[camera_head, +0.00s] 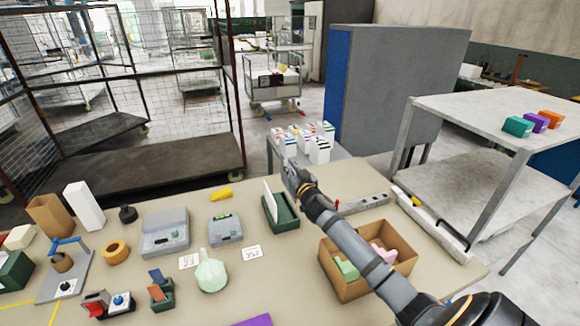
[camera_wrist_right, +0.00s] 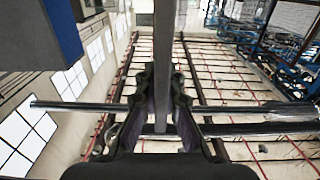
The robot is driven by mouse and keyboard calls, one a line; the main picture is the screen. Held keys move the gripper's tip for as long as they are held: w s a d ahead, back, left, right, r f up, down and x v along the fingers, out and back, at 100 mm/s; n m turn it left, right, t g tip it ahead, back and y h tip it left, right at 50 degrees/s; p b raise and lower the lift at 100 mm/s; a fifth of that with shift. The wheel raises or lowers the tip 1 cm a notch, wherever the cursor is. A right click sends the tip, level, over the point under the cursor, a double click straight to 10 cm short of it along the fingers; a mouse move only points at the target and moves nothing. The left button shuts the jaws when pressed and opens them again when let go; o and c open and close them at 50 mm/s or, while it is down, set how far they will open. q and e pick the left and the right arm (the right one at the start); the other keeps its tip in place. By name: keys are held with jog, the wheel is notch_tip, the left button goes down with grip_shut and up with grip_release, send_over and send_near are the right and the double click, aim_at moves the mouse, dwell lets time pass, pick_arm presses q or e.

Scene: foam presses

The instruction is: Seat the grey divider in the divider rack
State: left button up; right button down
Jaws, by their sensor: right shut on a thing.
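My right gripper (camera_head: 290,172) is at the middle of the head view, above and behind a dark green rack (camera_head: 284,222). In the right wrist view, its two fingers (camera_wrist_right: 163,88) are shut on a long, narrow grey piece (camera_wrist_right: 163,40), which looks like the grey divider. The divider cannot be made out clearly in the head view. A thin white panel (camera_head: 270,200) stands slightly tilted at the green rack. A smaller green holder (camera_head: 160,297) with blue and brown cards stands to the front left. I cannot tell for sure which is the divider rack. My left gripper is not in view.
A cardboard box (camera_head: 335,281) with green and pink blocks lies below my right arm. White cartons (camera_head: 319,150) stand on a side table behind.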

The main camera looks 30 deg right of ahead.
aim_at(285, 179)
jog(key=shift+f+b, duration=2.8)
jog(key=shift+f, duration=0.15)
jog(key=shift+r, duration=0.1)
jog(key=shift+s+a+f+b, duration=0.1)
jog(key=shift+f+b, duration=0.3)
jog(key=shift+b, duration=0.25)
